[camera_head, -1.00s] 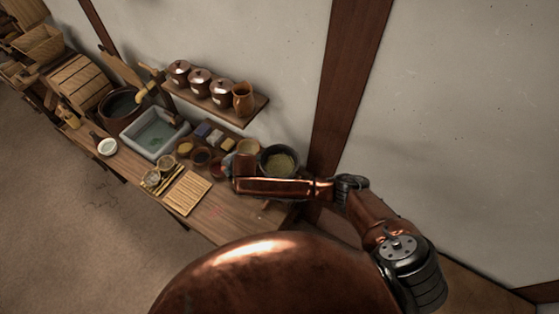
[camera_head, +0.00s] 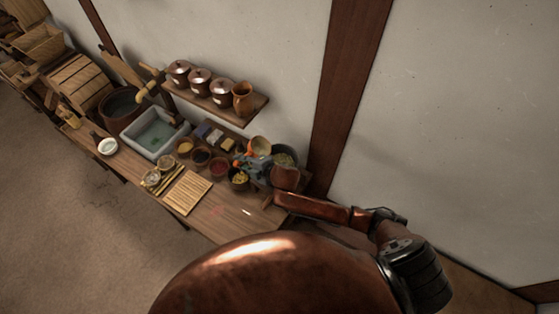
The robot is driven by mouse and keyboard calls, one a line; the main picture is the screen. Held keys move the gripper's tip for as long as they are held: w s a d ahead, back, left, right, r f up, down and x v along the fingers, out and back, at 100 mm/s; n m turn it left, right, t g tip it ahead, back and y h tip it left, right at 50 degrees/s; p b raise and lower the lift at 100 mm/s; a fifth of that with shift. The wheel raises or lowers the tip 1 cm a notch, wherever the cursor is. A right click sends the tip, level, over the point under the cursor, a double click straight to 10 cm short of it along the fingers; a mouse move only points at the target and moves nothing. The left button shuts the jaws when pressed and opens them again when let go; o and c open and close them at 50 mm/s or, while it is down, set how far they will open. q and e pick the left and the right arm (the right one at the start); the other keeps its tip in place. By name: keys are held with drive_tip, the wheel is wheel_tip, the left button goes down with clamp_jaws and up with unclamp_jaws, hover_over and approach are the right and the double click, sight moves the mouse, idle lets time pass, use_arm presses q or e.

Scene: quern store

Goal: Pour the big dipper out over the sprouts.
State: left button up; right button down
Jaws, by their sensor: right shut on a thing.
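The big dipper (camera_head: 260,146), a round tan bowl, is at the back right of the counter. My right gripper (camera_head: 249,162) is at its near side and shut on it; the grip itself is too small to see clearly. A dark pot (camera_head: 284,155) with greenish contents, which look like the sprouts, stands just right of the dipper, partly hidden by my right arm. A small dark bowl (camera_head: 239,179) with yellow bits stands in front of the gripper. I cannot tell whether anything is in the dipper. My left gripper is not in view.
Small bowls of dark (camera_head: 201,156) and red (camera_head: 220,168) stuff stand left of the gripper. The counter's front right is clear.

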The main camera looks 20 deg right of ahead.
drive_tip(key=shift+s+d+r+m+t+y, duration=0.15)
drive_tip(key=shift+s+d+r+t+y, duration=0.1)
drive_tip(key=shift+s+d+t+y, duration=0.3)
drive_tip(key=shift+s+d+r+m+t+y, duration=0.15)
drive_tip(key=shift+s+d+r+t+y, duration=0.15)
drive_tip(key=shift+d+y, duration=0.35)
drive_tip(key=shift+m+t+y, duration=0.4)
drive_tip(key=shift+t, duration=0.45)
drive_tip(key=d+b, duration=0.1)
drive_tip(key=s+d+b, duration=0.2)
drive_tip(key=shift+d+f, duration=0.2)
drive_tip(key=shift+d, duration=0.1)
drive_tip(key=shift+s+r, duration=0.1)
